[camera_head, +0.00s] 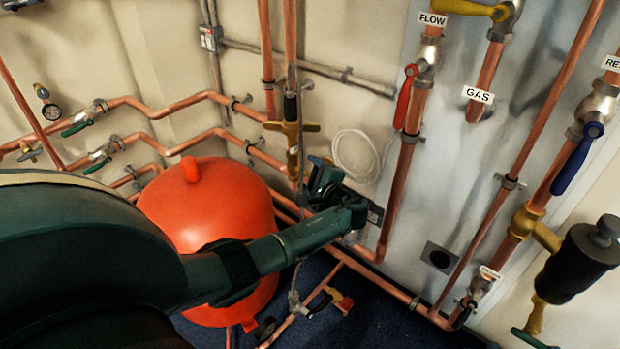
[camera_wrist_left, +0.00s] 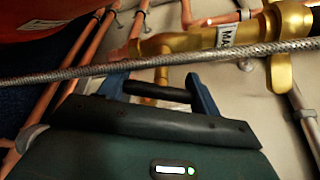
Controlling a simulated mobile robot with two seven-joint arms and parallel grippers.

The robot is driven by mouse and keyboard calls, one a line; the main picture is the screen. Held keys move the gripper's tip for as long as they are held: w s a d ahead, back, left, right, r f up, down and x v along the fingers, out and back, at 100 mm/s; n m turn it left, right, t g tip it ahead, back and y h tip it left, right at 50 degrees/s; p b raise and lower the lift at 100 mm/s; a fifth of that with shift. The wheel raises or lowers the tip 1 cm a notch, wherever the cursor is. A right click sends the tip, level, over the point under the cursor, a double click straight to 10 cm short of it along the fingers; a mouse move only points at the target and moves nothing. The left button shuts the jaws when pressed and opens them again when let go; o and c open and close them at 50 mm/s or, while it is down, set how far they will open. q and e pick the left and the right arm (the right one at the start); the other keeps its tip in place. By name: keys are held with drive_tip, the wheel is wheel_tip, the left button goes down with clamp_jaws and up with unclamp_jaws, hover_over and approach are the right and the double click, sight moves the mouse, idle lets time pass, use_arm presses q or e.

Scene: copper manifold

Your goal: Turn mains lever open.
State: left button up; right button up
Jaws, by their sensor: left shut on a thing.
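In the left wrist view, a brass valve body (camera_wrist_left: 190,40) carries a white label, partly hidden, that reads "MA". A dark lever grip (camera_wrist_left: 158,91) lies crosswise between the two blue fingers of my left gripper (camera_wrist_left: 160,90), which is shut on it. I take it as the mains lever. In the head view, my left gripper (camera_head: 325,182) is beside the lower pipes, right of the red tank, below a brass fitting (camera_head: 292,128). It hides the lever there. My right gripper is not in view.
A braided hose (camera_wrist_left: 110,69) crosses close in front of the left wrist camera. The red tank (camera_head: 205,205) stands close behind my left forearm. Copper pipes run around the gripper. A red lever (camera_head: 405,97) and a blue lever (camera_head: 577,158) are on pipes to the right.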

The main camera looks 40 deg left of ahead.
use_arm(q)
drive_tip(key=shift+f+n+t+y+b, duration=0.3)
drive_tip(key=shift+n+t+b, duration=0.2)
drive_tip(key=shift+n+b, duration=0.6)
drive_tip(key=n+b, duration=0.2)
drive_tip(key=shift+r+t+y+b, duration=0.25)
drive_tip(key=shift+t+y+b, duration=0.05)
drive_tip(key=shift+y+b, duration=0.1)
drive_tip(key=shift+r+n, duration=0.15)
drive_tip(key=shift+n, duration=0.35)
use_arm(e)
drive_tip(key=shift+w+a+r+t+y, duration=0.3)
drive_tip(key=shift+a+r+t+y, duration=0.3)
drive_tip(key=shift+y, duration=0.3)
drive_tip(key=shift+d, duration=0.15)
use_arm(q)
drive_tip(key=o, duration=1)
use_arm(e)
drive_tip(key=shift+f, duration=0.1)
